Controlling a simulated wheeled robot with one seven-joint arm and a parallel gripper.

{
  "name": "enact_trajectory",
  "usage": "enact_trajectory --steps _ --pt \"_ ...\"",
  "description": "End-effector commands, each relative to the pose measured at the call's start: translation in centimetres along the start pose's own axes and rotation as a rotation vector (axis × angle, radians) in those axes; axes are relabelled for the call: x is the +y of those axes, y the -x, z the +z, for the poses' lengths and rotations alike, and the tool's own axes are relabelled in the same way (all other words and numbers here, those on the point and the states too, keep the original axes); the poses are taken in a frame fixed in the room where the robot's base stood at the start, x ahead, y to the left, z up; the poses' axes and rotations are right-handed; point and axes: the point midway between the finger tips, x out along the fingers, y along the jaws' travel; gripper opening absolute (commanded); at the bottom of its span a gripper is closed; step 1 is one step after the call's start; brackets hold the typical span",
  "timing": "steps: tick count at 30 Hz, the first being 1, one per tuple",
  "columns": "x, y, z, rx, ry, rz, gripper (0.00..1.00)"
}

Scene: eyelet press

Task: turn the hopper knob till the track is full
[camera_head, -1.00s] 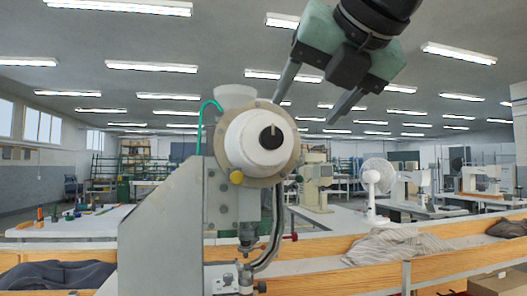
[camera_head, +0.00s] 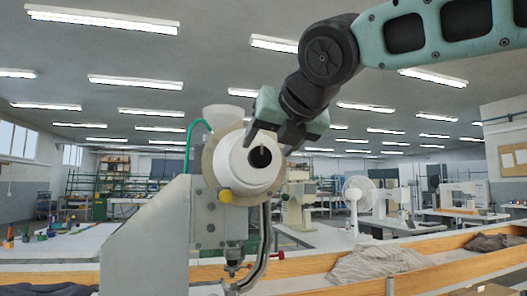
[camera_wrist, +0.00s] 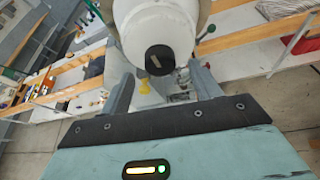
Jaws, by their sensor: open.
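The hopper knob (camera_head: 260,157) is black with a pale pointer mark, at the centre of the white round hopper (camera_head: 236,163) on the press. The knob also shows in the wrist view (camera_wrist: 159,59), with its mark near upright. My gripper (camera_head: 268,148) is open in front of the hopper. In the wrist view its fingers (camera_wrist: 161,76) stand to the left and right of the knob, apart from it. The curved metal track (camera_head: 265,250) runs down from the hopper to the press head. I cannot tell what lies in the track.
A wooden-edged bench (camera_head: 420,248) with a grey cloth (camera_head: 375,263) is at the right. A white fan (camera_head: 358,195) stands behind.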

Motion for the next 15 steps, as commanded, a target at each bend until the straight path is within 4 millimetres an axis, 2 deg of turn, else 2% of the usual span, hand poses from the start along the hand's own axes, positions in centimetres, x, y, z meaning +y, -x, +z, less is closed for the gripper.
enact_trajectory --steps 3,6,15 --pt "0.0 -2.0 0.0 0.001 0.001 -0.002 0.63" --pt "0.0 -3.0 0.0 0.001 0.002 -0.001 0.63" --pt "0.0 -4.0 0.0 -0.001 0.001 0.0 0.63"
